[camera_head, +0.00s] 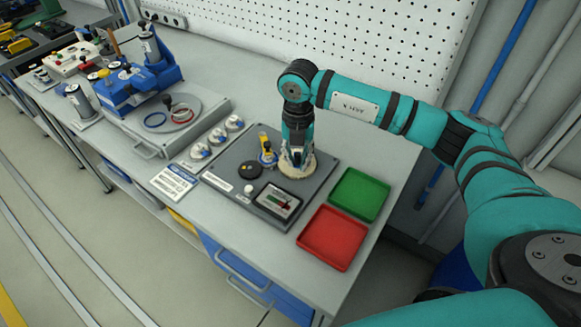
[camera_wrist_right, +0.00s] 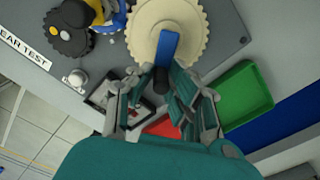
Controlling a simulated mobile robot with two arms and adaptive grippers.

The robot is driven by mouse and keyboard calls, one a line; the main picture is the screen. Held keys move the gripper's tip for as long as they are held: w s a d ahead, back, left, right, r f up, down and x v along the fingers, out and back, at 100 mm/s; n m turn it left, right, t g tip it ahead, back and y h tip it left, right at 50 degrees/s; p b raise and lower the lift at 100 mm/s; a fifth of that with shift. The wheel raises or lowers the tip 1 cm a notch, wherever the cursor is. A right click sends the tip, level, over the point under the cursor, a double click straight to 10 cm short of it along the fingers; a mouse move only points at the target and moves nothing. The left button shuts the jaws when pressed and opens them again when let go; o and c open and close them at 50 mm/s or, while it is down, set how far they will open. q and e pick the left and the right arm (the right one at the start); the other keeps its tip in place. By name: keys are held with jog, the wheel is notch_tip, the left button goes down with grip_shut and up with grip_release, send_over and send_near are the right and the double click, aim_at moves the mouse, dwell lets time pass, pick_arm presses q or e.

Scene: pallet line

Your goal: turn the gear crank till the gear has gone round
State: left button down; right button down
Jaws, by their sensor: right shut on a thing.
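A large cream toothed gear (camera_head: 308,166) lies on the grey gear-test board (camera_head: 318,178); it also shows in the right wrist view (camera_wrist_right: 192,32). A blue crank arm (camera_wrist_right: 169,48) runs across the gear from its middle toward its edge. A dark handle (camera_wrist_right: 160,79) stands at the outer end of the crank. My right gripper (camera_wrist_right: 160,88) is shut on this handle. In the head view my right gripper (camera_head: 297,158) comes down from above and hides the crank and part of the gear. My left gripper is not in view.
Left of the gear are a yellow-and-blue piece (camera_head: 266,150), a black gear (camera_head: 250,169), a white button (camera_head: 248,188) and a framed gauge (camera_head: 278,201). A green tray (camera_head: 358,194) and a red tray (camera_head: 332,237) lie to the right. A pegboard wall (camera_head: 330,35) stands behind.

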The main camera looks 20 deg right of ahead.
jog(key=shift+a+f, duration=0.1)
jog(key=shift+a, duration=0.1)
jog(key=r+p, duration=0.1)
jog(key=r, duration=0.1)
jog(key=r+p, duration=0.1)
jog(key=r, duration=0.1)
jog(key=r+p, duration=0.1)
jog(key=r, duration=0.1)
jog(key=shift+w+p, duration=0.3)
jog(key=shift+p, duration=0.05)
jog(key=shift+s+r, duration=0.15)
jog(key=shift+r, duration=0.1)
jog(key=shift+f, duration=0.1)
jog(key=shift+f, duration=0.1)
